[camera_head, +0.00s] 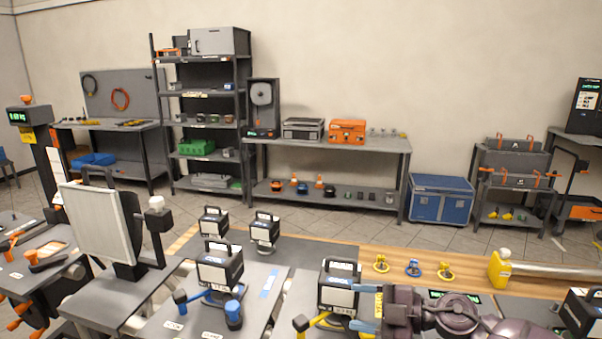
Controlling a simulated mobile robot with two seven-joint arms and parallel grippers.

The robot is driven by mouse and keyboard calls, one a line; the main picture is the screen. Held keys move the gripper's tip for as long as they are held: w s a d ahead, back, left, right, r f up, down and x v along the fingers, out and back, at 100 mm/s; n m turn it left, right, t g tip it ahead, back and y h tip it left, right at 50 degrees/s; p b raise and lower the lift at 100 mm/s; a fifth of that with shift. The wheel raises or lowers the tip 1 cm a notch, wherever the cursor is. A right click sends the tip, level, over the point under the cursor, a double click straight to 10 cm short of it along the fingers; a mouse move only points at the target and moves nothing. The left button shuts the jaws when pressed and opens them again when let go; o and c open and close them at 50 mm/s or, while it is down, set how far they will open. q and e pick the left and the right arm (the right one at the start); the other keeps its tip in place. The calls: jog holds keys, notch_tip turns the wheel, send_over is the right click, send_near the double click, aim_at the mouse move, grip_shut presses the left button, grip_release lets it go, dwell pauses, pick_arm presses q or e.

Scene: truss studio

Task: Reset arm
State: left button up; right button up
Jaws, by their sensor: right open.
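My right gripper (362,308) is low in the head view, right of the middle. Its dark purple arm comes in from the lower right, and its two blue-grey fingers point left. The fingers are apart, with no object clearly held between them. They overlap the right side of a black-framed lamp-like box (339,287) in the picture; I cannot tell whether they touch it. My left gripper is not in view.
The wooden bench (450,260) holds yellow and blue rings (413,268), a yellow bottle (499,268) and a metal tube (555,271). More black-framed boxes (219,267) stand left. A grey panel (100,238) rises at the left.

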jog(key=s+d+f+m+t+h, duration=0.2)
jog(key=s+d+m+t+h, duration=0.3)
jog(key=m+h, duration=0.45)
jog(key=s+d+f+m+t+h, duration=0.25)
jog(key=d+m+t+h, duration=0.4)
jog(key=m, duration=0.55)
jog(key=s+d+f+m+g, duration=0.1)
jog(key=s+d+f+g, duration=0.15)
jog(key=s+g, duration=0.4)
jog(key=s+d+f+m+g, duration=0.1)
jog(key=s+f+g, duration=0.25)
jog(key=s, duration=0.55)
jog(key=s+d+f+m+g, duration=0.1)
jog(key=s+f+g, duration=0.3)
jog(key=s, duration=0.3)
jog(key=w+f+t, duration=0.7)
jog(key=f+t, duration=0.1)
jog(key=f, duration=0.1)
jog(key=shift+w+f+n+y, duration=0.15)
jog(key=shift+f+n+y, duration=0.15)
jog(key=shift+f+n, duration=0.15)
jog(key=shift+t, duration=0.25)
